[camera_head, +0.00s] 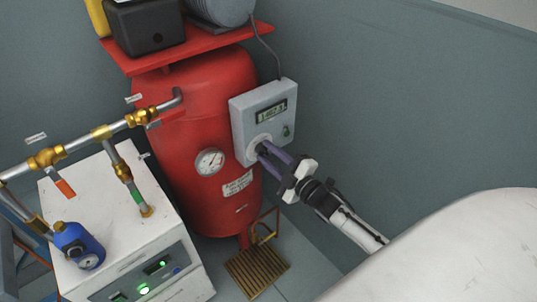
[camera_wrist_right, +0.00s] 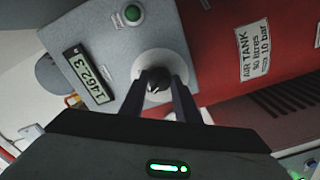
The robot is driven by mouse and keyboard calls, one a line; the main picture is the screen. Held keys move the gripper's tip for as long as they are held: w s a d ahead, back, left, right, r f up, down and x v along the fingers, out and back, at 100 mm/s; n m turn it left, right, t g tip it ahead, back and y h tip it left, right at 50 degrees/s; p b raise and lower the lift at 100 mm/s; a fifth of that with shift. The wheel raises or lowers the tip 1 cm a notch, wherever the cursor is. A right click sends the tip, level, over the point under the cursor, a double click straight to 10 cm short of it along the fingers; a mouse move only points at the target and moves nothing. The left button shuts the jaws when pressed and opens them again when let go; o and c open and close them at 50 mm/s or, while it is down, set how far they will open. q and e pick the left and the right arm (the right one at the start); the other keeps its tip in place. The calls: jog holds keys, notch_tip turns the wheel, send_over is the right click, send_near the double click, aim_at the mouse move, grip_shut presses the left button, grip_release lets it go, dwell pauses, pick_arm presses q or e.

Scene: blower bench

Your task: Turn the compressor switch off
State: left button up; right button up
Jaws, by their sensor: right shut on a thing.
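The compressor's control box (camera_head: 247,106) is a light grey box on the side of the red air tank (camera_head: 190,100). Its black switch knob (camera_wrist_right: 154,78) sits on a round pale plate (camera_wrist_right: 166,63) in the right wrist view. My right gripper (camera_head: 262,150) reaches the knob from the lower right, and it also shows in the right wrist view (camera_wrist_right: 157,84). Its two purple-grey fingers are shut on the knob, one on each side. The box's display (camera_wrist_right: 90,76) reads about 1462.3, and a green button (camera_wrist_right: 133,14) sits near it. My left gripper is in neither view.
A pressure gauge (camera_head: 210,162) is on the tank's front. A white machine (camera_head: 95,195) with lit green indicators stands at the lower left, under brass-fitted pipes (camera_head: 85,139). A brass floor grate (camera_head: 257,270) lies below the tank. The wall right of the box is bare.

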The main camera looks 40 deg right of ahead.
dwell(0.3)
jog(key=o, duration=1)
jog(key=shift+o, duration=0.2)
jog(key=shift+s, duration=0.1)
jog(key=s, duration=1)
jog(key=shift+d, duration=0.4)
jog(key=s+a+f+m+g, duration=0.4)
jog(key=s+a+f, duration=0.3)
jog(key=s+a, duration=0.2)
jog(key=s+a+f+m+g, duration=0.5)
jog(key=s+a+f+m, duration=0.2)
jog(key=s+a, duration=0.2)
jog(key=shift+a+f+g+y, duration=0.3)
jog(key=shift+a+f+y, duration=0.1)
jog(key=shift+a, duration=0.3)
